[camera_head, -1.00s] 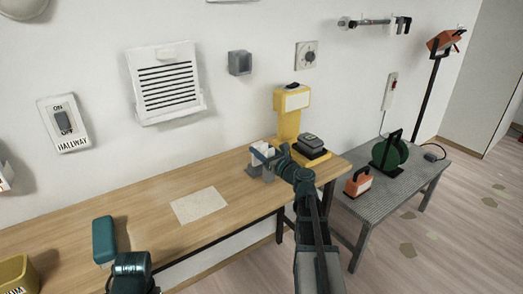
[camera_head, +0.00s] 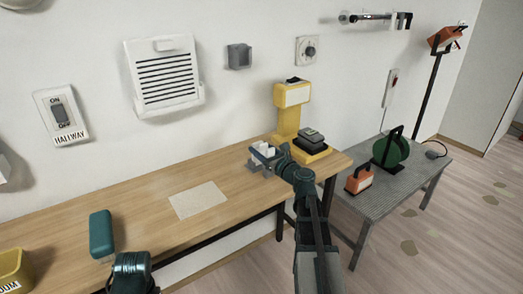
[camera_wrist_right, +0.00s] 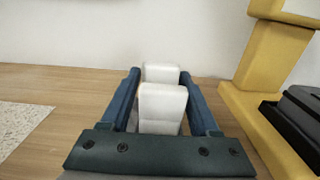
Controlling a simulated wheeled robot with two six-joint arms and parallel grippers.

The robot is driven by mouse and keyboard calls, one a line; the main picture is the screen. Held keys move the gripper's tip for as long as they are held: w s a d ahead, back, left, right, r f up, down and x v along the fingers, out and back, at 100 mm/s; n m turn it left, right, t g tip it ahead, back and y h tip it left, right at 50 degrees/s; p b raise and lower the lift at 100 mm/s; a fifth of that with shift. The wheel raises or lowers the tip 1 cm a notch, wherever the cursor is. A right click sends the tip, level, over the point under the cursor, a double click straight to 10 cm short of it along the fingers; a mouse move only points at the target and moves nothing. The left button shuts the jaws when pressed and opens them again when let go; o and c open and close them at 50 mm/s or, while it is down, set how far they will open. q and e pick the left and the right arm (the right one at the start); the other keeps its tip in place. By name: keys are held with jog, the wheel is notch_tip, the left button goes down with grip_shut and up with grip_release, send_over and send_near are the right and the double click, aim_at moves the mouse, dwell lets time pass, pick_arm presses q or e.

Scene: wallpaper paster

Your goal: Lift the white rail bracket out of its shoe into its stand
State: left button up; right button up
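The white rail bracket (camera_head: 265,147) is at the right part of the wooden table, above a small grey block (camera_head: 254,166) that looks like its shoe. In the right wrist view the bracket (camera_wrist_right: 162,105) shows as two white upright parts, one behind the other. My right gripper (camera_wrist_right: 160,80) has one blue finger on each side of it. Only narrow gaps show, and I cannot tell whether the fingers press on it. The bracket's lower end is hidden by my gripper (camera_head: 262,153). My left gripper does not show clearly. I cannot make out which thing is the stand.
A yellow device (camera_head: 288,122) with a dark block (camera_head: 312,140) stands just right of my right gripper. A pale sheet (camera_head: 199,199) lies on the wooden table (camera_head: 150,215). A grey side table (camera_head: 385,185) holds an orange lamp (camera_head: 359,179) and a green reel (camera_head: 388,151).

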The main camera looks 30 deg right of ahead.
jog(key=o, duration=0.4)
jog(key=s, duration=0.9)
jog(key=s+d, duration=0.1)
jog(key=s, duration=0.3)
jog(key=shift+s, duration=0.4)
